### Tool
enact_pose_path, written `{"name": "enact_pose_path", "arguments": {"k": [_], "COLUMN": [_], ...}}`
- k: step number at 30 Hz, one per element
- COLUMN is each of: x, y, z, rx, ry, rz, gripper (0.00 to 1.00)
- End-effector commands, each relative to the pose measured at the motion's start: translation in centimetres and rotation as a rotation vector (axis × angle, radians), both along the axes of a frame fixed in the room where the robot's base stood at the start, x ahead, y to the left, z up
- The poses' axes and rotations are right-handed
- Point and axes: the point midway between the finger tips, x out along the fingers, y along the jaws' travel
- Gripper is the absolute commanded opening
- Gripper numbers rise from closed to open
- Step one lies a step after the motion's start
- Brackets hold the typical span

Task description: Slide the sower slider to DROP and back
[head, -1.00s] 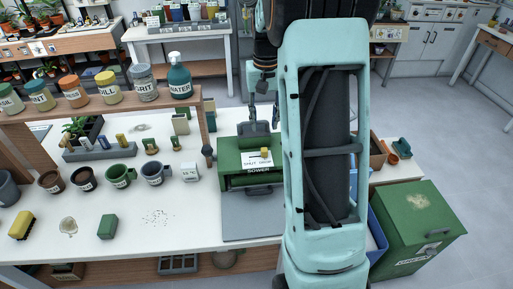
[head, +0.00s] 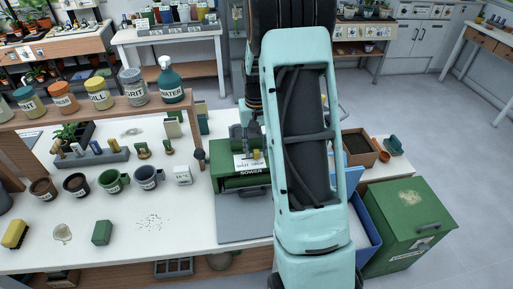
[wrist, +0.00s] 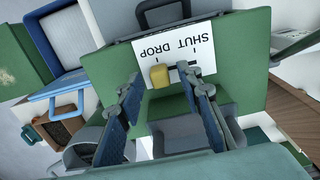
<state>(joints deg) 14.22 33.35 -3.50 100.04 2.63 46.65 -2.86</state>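The green sower (head: 228,181) stands on the white bench, with a white SHUT/DROP label (head: 243,163) on its top. The label appears upside down in the wrist view (wrist: 205,58). The yellow slider knob (head: 257,155) sits at the DROP side of the label; it also shows in the wrist view (wrist: 159,76). My gripper (wrist: 161,82) is open, its two blue fingers apart, with the knob in the gap between their tips in the picture. I cannot tell whether the tips reach down to the knob. In the head view my gripper (head: 247,142) is over the sower's back edge.
A grey tray (head: 243,218) lies in front of the sower. Labelled mugs, such as the blue-grey mug (head: 147,177), stand left on the bench. A shelf with jars and a WATER bottle (head: 171,82) is behind. A green bin (head: 405,228) and a blue crate (head: 366,235) are at right.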

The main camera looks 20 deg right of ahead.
Motion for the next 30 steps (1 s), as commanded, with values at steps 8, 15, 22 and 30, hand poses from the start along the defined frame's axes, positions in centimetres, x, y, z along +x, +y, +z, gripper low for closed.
{"name": "enact_pose_path", "arguments": {"k": [8, 15, 22, 30], "x": [0.0, 0.0, 0.4, 1.5], "y": [0.0, 0.0, 1.3, 5.1], "z": [0.0, 0.1, -0.1, 0.0], "rx": [0.000, 0.000, 0.000, 0.000], "ry": [0.000, 0.000, 0.000, -0.001], "rz": [0.000, 0.000, 0.005, 0.003], "gripper": [0.06, 0.00, 0.00, 0.00]}}
